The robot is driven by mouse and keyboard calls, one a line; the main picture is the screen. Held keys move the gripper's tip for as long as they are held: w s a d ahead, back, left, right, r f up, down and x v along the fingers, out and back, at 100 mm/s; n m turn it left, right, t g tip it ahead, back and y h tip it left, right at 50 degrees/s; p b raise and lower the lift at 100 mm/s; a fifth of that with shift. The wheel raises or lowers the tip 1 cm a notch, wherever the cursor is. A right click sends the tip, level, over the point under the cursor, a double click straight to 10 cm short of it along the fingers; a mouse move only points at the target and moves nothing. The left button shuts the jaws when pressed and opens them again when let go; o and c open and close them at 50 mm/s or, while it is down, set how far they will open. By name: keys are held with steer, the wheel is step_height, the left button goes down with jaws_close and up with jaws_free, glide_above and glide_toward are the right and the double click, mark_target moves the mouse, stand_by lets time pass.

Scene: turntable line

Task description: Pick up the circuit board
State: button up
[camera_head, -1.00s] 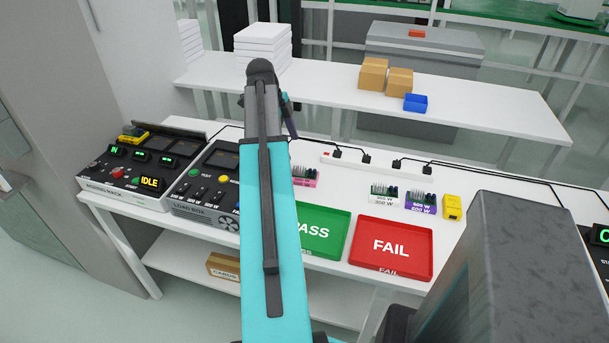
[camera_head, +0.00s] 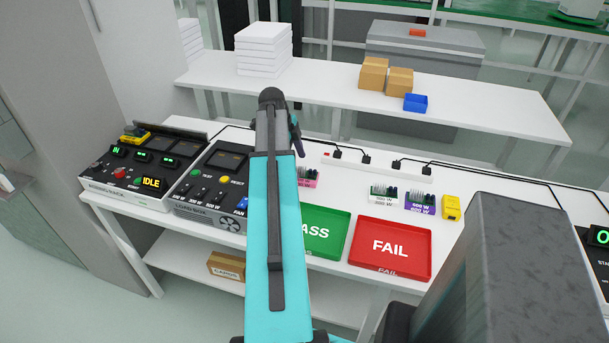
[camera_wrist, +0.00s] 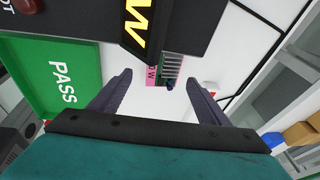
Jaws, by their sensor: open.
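A small pink-based circuit board (camera_wrist: 151,77) with a finned block on it shows in the wrist view, ahead of and between my fingers. In the head view the pink board (camera_head: 311,184) stands on the white bench, just right of my arm, which hides part of it. My gripper (camera_wrist: 160,84) is open and empty, with one finger on each side of the board in the picture and apart from it. In the head view only a little of my gripper (camera_head: 297,137) shows beside the arm's end.
A black panel (camera_wrist: 90,18) with a yellow-lettered display is close to the board. The green PASS tray (camera_head: 340,232) and red FAIL tray (camera_head: 419,268) lie in front. White (camera_head: 377,199) and purple (camera_head: 412,207) boards stand right. Cables run behind; the load box (camera_head: 187,208) is left.

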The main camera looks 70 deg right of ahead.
mark_target(303, 172)
stand_by(0.3)
steer(key=shift+p+x, duration=0.65)
steer(key=shift+x, duration=0.6)
steer(key=shift+p+x, duration=0.3)
steer(key=shift+x, duration=1.05)
steer(key=shift+d+r, duration=0.1)
steer(key=shift+d, duration=0.1)
steer(key=c, duration=1.3)
steer(key=shift+o, duration=0.2)
steer(key=shift+r, duration=0.35)
steer(key=c, duration=0.4)
steer(key=shift+r+b, duration=0.7)
steer(key=shift+r, duration=0.6)
steer(key=a+b, duration=0.1)
steer(key=a, duration=0.4)
steer(key=s+a+r+b, duration=0.1)
steer(key=a, duration=0.4)
steer(key=s+a+b, duration=0.1)
steer(key=a, duration=0.5)
steer(key=shift+r, duration=0.35)
